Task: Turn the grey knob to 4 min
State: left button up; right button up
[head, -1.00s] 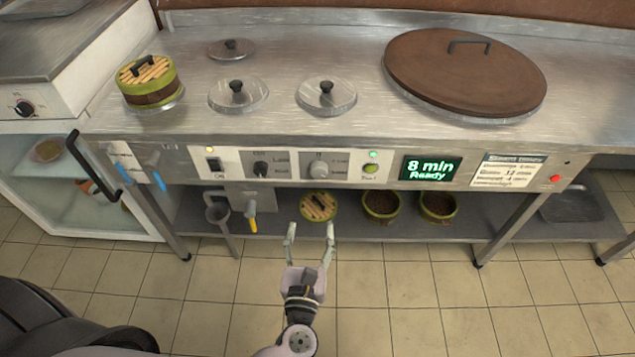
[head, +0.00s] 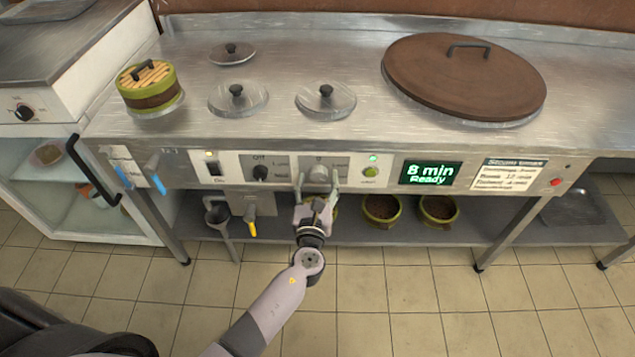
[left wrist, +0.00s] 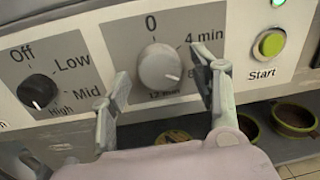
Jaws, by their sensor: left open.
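The grey knob (head: 318,174) is on the front panel, and it also shows in the left wrist view (left wrist: 158,64). Its scale reads 0 at the top, 4 min at upper right, an 8 mark half hidden by a finger and 12 min at the bottom. A pale pointer mark on the knob sits at its lower right, toward the 8 side. The display (head: 430,171) reads "8 min Ready". My left gripper (head: 317,182) is open at the panel, one finger on each side of the knob, with gaps showing. My right gripper is out of view.
A black knob (left wrist: 38,91) marked Off, Low, Mid and High is left of the grey one. The green Start button (left wrist: 269,43) is to its right. Pot lids (head: 326,97) lie on the counter above. Bowls (head: 381,209) stand on the shelf below.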

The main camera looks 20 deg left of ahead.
pick_arm(q)
jog(key=shift+c, duration=0.6)
jog(key=c, duration=1)
